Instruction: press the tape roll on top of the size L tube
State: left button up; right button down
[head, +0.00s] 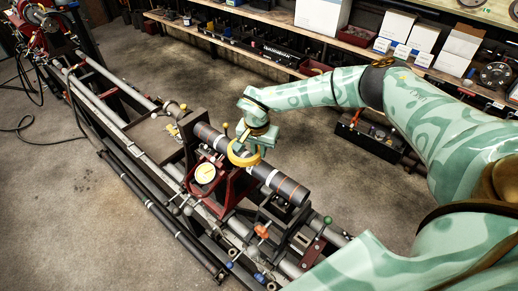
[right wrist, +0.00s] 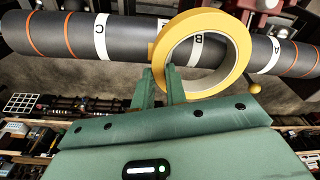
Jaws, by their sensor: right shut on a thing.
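The tape roll (head: 240,163) is a yellow ring; it also shows in the right wrist view (right wrist: 241,45). My right gripper (head: 256,147) is shut on the near edge of its rim, and its two fingers show in the right wrist view (right wrist: 161,75). The size L tube is a dark grey pipe (head: 290,188) with orange bands and white lettered labels. It lies along the lathe, and in the right wrist view (right wrist: 65,40) it passes behind the roll. The roll overlaps the tube's middle in both views; I cannot tell whether they touch. My left gripper is out of view.
A round dial (head: 205,173) sits on the red stand beside the tube. An orange-handled clamp (head: 263,232) is in front of it. A black toolbox (head: 368,137) stands on the floor behind, below shelves with white boxes (head: 396,24). Floor at the left is mostly clear.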

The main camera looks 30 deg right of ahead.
notch_tip(320, 180, up, 7)
jog(key=p, duration=0.6)
jog(key=shift+p, duration=0.3)
